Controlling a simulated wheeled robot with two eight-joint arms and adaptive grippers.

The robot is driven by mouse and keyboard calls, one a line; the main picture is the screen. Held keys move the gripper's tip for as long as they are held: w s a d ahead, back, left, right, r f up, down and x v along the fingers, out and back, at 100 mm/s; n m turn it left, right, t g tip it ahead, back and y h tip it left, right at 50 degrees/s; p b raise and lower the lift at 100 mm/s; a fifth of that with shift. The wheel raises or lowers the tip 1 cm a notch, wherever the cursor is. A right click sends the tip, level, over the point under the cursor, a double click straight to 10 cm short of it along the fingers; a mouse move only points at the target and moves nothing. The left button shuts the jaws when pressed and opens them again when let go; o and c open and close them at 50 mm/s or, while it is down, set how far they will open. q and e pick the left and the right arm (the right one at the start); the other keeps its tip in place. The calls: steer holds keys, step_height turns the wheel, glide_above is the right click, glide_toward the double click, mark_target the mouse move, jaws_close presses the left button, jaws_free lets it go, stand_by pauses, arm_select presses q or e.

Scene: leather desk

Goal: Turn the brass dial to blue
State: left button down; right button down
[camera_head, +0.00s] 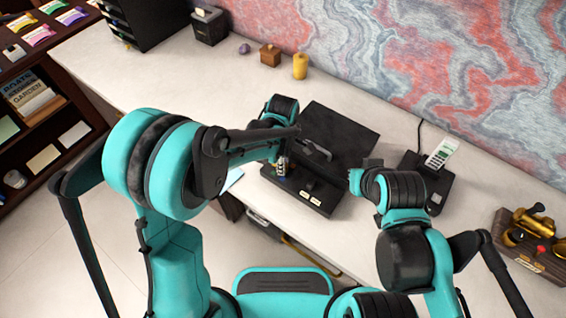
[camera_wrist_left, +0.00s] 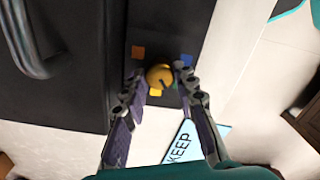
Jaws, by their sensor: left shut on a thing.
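The brass dial (camera_wrist_left: 160,76) is a round knob on a black panel (camera_wrist_left: 172,30), with a small dark mark on its lower right. My left gripper (camera_wrist_left: 162,78) is shut on the dial, one finger on each side. In the head view my left gripper (camera_head: 281,166) is at the left front of the black box (camera_head: 335,135) and hides the dial. My right arm reaches in right of the box; its fingers do not show.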

arm_select(q)
steer(key=n, duration=1.3)
steer(key=shift+n, duration=0.3)
stand_by(0.4)
steer(key=c, duration=1.2)
jaws_free()
step_height(320, 180, up, 12)
steer(key=shift+r, duration=0.1)
